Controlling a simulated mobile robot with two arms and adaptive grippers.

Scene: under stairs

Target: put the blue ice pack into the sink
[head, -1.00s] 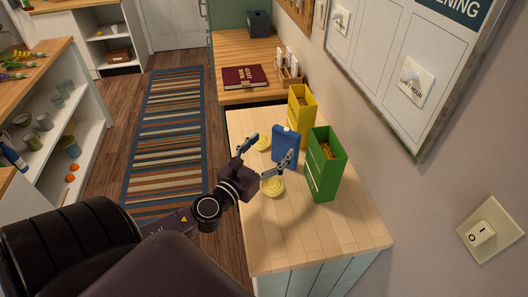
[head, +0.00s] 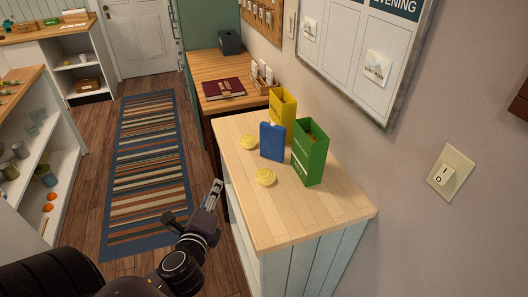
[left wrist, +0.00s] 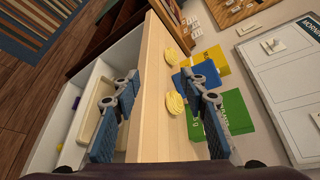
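The blue ice pack (head: 272,141) stands upright on the light wooden counter (head: 310,214), between a yellow box and a green box. In the left wrist view the blue ice pack (left wrist: 182,83) is partly hidden behind a finger. My left gripper (head: 193,200) is open and empty, left of the counter's edge and apart from the ice pack. Its spread fingers also show in the left wrist view (left wrist: 160,82). My right gripper is not in view. No sink is seen.
A green box (head: 310,155) and a yellow box (head: 283,108) stand close to the ice pack. Two pale yellow round things (head: 265,177) lie on the counter's left side. A wall with a board (head: 350,60) borders the right. The counter's front part is clear.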

